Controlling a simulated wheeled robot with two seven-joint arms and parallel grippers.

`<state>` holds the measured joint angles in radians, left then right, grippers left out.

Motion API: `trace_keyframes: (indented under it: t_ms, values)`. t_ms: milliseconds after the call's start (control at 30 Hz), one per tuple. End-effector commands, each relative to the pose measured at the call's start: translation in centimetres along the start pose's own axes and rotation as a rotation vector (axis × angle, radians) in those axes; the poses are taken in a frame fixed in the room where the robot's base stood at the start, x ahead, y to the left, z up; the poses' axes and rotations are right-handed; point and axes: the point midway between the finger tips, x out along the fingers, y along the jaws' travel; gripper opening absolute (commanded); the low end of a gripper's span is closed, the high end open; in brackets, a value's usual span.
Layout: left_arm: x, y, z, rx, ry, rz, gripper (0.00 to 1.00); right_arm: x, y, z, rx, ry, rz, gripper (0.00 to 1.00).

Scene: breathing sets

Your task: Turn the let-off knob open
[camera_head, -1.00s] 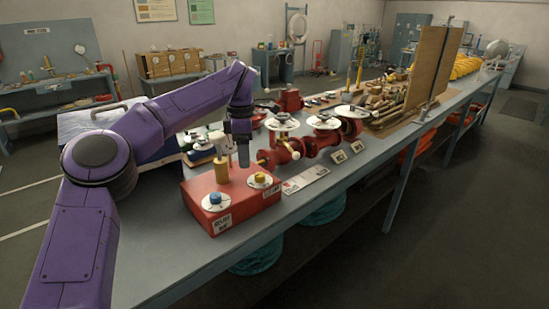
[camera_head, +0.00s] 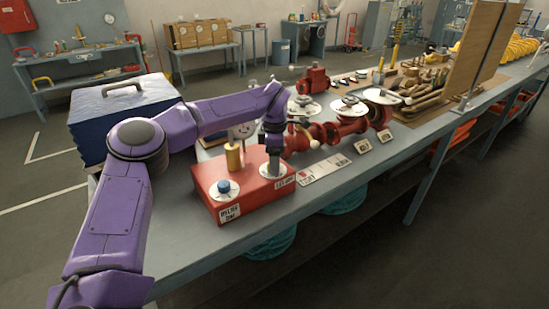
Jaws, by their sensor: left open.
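A red box (camera_head: 245,200) stands on the bench with two white dials on top. The right dial (camera_head: 266,172) sits above a label that seems to read let-off. Its yellow knob is hidden behind my left gripper. My left gripper (camera_head: 274,160) points straight down over that dial, with its fingers around or just above the knob; I cannot tell if they touch it. It is open. A blue knob (camera_head: 224,187) sits on the left dial, and a brass cylinder (camera_head: 233,158) stands at the back of the box. My right gripper is out of view.
Red valves and pipework (camera_head: 328,132) with white discs stand close to the right of the box. A blue case (camera_head: 90,135) lies at the left behind my arm. The bench front (camera_head: 190,255) is clear.

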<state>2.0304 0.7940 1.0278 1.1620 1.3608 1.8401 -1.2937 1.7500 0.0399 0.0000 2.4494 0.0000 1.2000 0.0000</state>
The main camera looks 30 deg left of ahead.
Motion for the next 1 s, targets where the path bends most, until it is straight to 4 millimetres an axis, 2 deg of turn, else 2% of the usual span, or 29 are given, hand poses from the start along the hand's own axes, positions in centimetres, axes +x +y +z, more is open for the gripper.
trace_keyframes:
  t_ms: [200, 233, 300, 400, 767, 1000]
  values:
    - [0.01, 0.01, -0.14, -0.003, -0.001, 0.001, 0.63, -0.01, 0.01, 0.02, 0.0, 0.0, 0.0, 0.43]
    - [0.01, 0.01, -0.15, -0.003, -0.001, 0.001, 0.57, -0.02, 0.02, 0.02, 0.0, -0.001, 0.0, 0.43]
    - [0.01, 0.01, -0.16, -0.003, -0.001, 0.001, 0.34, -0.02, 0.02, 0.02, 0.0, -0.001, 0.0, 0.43]
    - [0.01, -0.03, -0.14, -0.002, -0.001, 0.0, 0.07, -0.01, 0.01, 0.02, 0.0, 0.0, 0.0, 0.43]
    - [0.2, -0.11, 0.03, -0.026, 0.0, -0.002, 0.07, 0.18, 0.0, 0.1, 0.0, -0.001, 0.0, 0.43]
    - [0.33, -0.15, 0.04, -0.15, 0.0, -0.003, 0.07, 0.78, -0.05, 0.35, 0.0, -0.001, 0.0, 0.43]
